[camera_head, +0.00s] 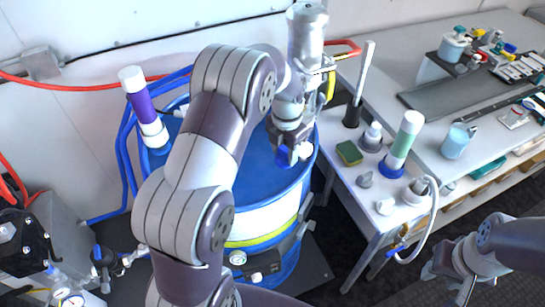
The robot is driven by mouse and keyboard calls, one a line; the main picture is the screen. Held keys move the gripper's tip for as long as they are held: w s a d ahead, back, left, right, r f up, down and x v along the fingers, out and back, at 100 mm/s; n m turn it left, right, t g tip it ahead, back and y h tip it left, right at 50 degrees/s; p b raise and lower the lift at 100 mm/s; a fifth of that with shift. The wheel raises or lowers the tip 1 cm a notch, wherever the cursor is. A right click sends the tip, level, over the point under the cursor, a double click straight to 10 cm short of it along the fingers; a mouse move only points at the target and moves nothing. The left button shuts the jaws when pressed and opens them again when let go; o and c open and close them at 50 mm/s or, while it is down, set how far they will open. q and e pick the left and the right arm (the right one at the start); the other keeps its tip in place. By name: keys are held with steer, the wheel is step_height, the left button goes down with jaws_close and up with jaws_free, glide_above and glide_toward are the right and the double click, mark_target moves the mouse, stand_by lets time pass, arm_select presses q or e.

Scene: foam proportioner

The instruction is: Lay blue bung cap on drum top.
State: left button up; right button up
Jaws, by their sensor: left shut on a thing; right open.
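The blue drum (252,192) stands in the middle, its blue top partly hidden behind my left arm. My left gripper (291,149) points down over the right part of the drum top. It is shut on a small blue piece, the blue bung cap (284,157), at its fingertips. Whether the cap touches the drum top cannot be told from this view. My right gripper (447,282) is open and empty at the lower right, over the dark floor and away from the drum.
A purple-and-white tube (146,110) stands at the drum's left rear. A white side table (346,189) at the right bears a green sponge (349,153), a green-and-white cylinder (404,142) and fittings. A grey bench (472,163) lies beyond. Hoses run along the wall.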

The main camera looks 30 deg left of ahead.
arm_select(q)
steer(key=a+f+p, duration=0.1)
steer(key=a, duration=0.1)
steer(key=w+a+f+p, duration=0.1)
steer(key=a+f, duration=0.1)
steer(key=a, duration=0.1)
steer(key=a+f, duration=0.2)
steer(key=a, duration=0.1)
steer(key=shift+w+a+f+p, duration=0.15)
steer(key=shift+w+a+p, duration=0.05)
steer(key=shift+w+p, duration=0.2)
steer(key=f, duration=0.1)
steer(key=f+p, duration=0.1)
steer(key=shift+s+f, duration=0.2)
steer(key=shift+f, duration=0.2)
steer(key=shift+s+a+f, duration=0.1)
steer(key=shift+a+f, duration=0.15)
steer(key=shift+f, duration=0.1)
steer(key=shift+d+f, duration=0.1)
steer(key=o, duration=1.1)
steer(key=shift+d, duration=0.1)
steer(key=shift+c, duration=0.2)
arm_select(e)
steer(key=r, duration=0.4)
steer(key=shift+s+a+r, duration=0.25)
steer(key=shift+a+r, duration=0.1)
steer(key=shift+r, duration=0.05)
